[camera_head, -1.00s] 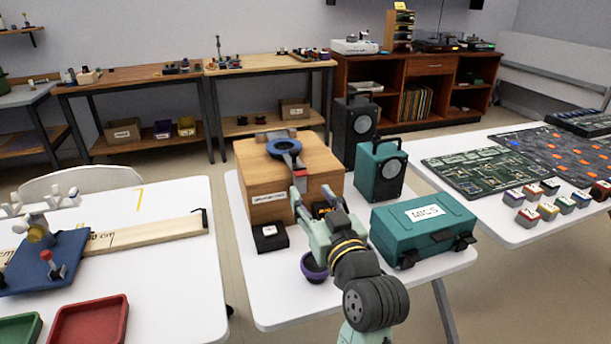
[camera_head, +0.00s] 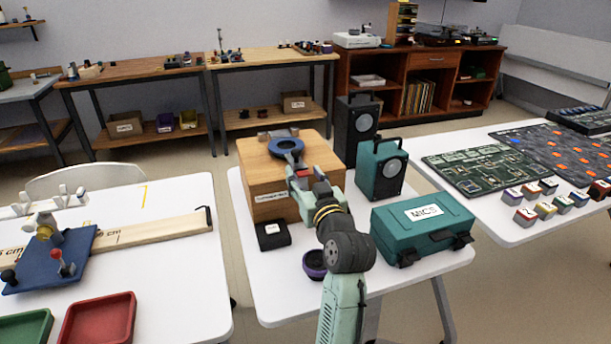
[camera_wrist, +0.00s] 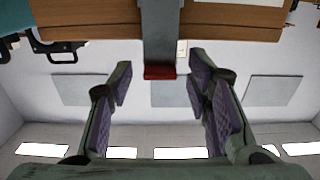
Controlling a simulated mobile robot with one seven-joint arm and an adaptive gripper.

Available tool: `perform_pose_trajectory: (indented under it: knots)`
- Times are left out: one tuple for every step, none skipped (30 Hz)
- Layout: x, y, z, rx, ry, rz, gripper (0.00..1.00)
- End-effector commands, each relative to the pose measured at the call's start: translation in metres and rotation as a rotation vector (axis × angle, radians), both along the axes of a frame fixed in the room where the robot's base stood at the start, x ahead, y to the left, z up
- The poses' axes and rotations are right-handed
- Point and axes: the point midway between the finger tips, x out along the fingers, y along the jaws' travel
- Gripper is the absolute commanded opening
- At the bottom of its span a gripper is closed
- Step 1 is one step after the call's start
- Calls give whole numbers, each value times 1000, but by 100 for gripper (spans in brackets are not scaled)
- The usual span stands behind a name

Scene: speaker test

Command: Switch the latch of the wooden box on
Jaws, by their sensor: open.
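The wooden box (camera_head: 265,185) stands on the middle white table. A dark blue ring (camera_head: 287,145) sits on its top. The latch, a grey metal bar (camera_head: 290,160), runs from near the ring toward my gripper (camera_head: 303,180), which is at the box's front. In the wrist view the box's wooden edge (camera_wrist: 90,18) crosses the top. The grey latch bar (camera_wrist: 160,35) with its red tip (camera_wrist: 160,72) lies between the spread fingers of my gripper (camera_wrist: 160,75), apart from both. In the head view my gripper hides the red tip.
A small black box (camera_head: 272,236) and a purple bowl (camera_head: 315,266) are in front of the wooden box. A teal speaker (camera_head: 382,172) and a teal case (camera_head: 422,225) stand to the right. A dark speaker (camera_head: 355,132) stands behind. The table's front left is clear.

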Motion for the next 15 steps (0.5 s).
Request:
perform_pose_trajectory:
  knots:
    - [0, 0, 0, 0, 0, 0, 45]
    - [0, 0, 0, 0, 0, 0, 45]
    - [0, 0, 0, 0, 0, 0, 45]
    - [0, 0, 0, 0, 0, 0, 45]
    - [0, 0, 0, 0, 0, 0, 43]
    - [0, 0, 0, 0, 0, 0, 40]
    - [0, 0, 0, 0, 0, 0, 38]
    - [0, 0, 0, 0, 0, 0, 36]
    - [0, 0, 0, 0, 0, 0, 34]
    - [0, 0, 0, 0, 0, 0, 32]
    - [0, 0, 0, 0, 0, 0, 30]
    - [0, 0, 0, 0, 0, 0, 27]
    - [0, 0, 0, 0, 0, 0, 25]
    - [0, 0, 0, 0, 0, 0, 23]
    - [0, 0, 0, 1, 0, 0, 20]
